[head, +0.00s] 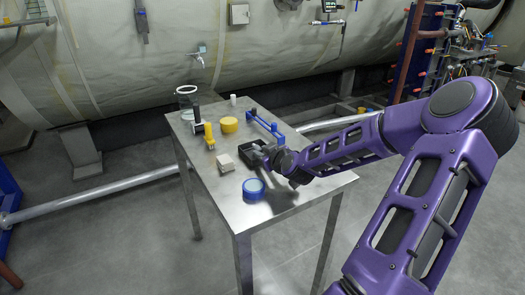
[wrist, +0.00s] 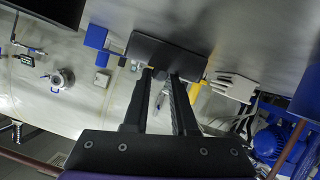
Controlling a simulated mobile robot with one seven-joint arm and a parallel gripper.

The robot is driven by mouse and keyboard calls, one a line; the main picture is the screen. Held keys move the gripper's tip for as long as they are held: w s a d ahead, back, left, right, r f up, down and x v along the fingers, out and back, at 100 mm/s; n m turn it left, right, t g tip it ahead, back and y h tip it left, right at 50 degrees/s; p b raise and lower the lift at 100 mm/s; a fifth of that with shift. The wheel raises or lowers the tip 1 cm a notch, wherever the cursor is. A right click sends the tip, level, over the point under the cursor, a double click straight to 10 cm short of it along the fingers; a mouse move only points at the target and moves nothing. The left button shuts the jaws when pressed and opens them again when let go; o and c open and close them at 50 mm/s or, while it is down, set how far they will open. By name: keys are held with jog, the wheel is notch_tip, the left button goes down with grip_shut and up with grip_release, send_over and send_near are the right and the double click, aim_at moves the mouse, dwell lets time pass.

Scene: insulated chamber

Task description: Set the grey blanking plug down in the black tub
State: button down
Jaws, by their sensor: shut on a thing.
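The black tub (head: 249,147) stands on the metal table, near the middle of its right side. In the wrist view the tub (wrist: 178,52) shows as a dark block just past my fingertips. My gripper (head: 262,154) comes in from the right, low and close against the near right side of the tub. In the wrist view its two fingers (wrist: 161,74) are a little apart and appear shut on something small. The grey blanking plug is not clear in either view; the fingers and tub mostly hide it. I cannot tell whether it is inside the tub's rim.
The metal table (head: 285,199) also holds a blue roll (head: 253,188), a beige block (head: 225,163), a yellow-handled item (head: 209,136), a yellow disc (head: 228,125), a blue bar-shaped item (head: 265,124) and a glass jar (head: 187,97). The table's near right part is clear.

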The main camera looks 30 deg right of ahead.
jog(key=shift+f, duration=0.1)
jog(key=c, duration=0.6)
grip_release()
jog(key=shift+f, duration=0.1)
jog(key=shift+c, duration=0.2)
jog(key=shift+a, duration=0.1)
jog(key=shift+s, duration=0.1)
jog(key=v, duration=1.7)
jog(key=shift+s, duration=0.1)
